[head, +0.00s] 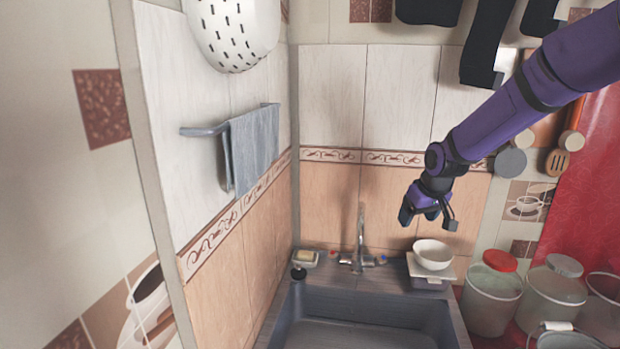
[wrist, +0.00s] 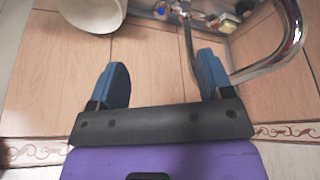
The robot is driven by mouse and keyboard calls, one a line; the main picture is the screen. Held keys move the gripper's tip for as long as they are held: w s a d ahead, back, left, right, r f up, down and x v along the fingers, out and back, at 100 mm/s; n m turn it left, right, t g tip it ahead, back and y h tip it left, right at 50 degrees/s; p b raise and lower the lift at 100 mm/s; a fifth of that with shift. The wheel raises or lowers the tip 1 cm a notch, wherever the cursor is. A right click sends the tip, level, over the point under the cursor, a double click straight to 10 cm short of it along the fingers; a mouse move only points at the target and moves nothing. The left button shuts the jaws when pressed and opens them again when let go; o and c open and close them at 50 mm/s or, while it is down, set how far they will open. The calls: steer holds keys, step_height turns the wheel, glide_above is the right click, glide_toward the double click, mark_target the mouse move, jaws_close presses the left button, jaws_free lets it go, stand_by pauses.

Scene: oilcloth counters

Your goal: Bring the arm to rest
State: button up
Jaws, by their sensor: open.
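My purple arm reaches in from the upper right in the head view, and my gripper (head: 420,216) hangs in the air above the sink (head: 365,306), near the tiled back wall. In the wrist view my gripper (wrist: 165,80) shows two blue fingers spread wide apart with nothing between them. The bowl also shows at the top left of the wrist view (wrist: 92,12).
The curved chrome faucet (head: 360,235) rises left of the gripper; in the wrist view its pipe (wrist: 275,66) passes close to the right finger. A soap dish (head: 304,258) sits left of the faucet. Lidded jars (head: 492,295) stand at the right. A towel (head: 252,145) hangs on the left wall.

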steer(key=s+r+h, duration=0.1)
steer(key=s+r, duration=0.8)
steer(key=s, duration=0.1)
steer(key=s+d+r+m, duration=0.1)
steer(key=s+r, duration=0.1)
steer(key=s, duration=0.7)
steer(key=s+d+r+m, duration=0.1)
steer(key=s+r, duration=0.1)
steer(key=s, duration=0.7)
steer(key=s+d+r+m+t, duration=0.1)
steer(key=s+r, duration=0.2)
steer(key=s, duration=0.6)
steer(key=shift+s+m, duration=0.3)
steer(key=shift+s, duration=0.1)
steer(key=o, duration=0.3)
steer(key=shift+s, duration=0.35)
